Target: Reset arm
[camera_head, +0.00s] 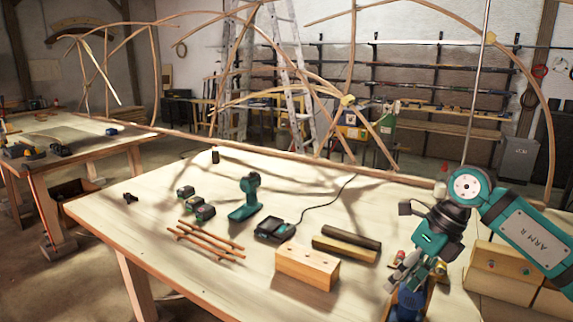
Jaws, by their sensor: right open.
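My right arm (525,235) comes in from the right, teal and marked "ARM R". Its right gripper (402,280) points down and to the left over the right end of the workbench (130,235). The gripper is open, and its fingers are close to a small blue item (408,303) at the bench's front right; whether they touch cannot be told. I see nothing held between the fingers. My left gripper is not in view.
A wooden block (307,267), dark bars (346,246), a charger (275,230), a teal drill (247,198), batteries (200,209) and thin sticks (208,243) lie on the bench. Bent laths (352,75) arch behind it. The bench's front left is clear.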

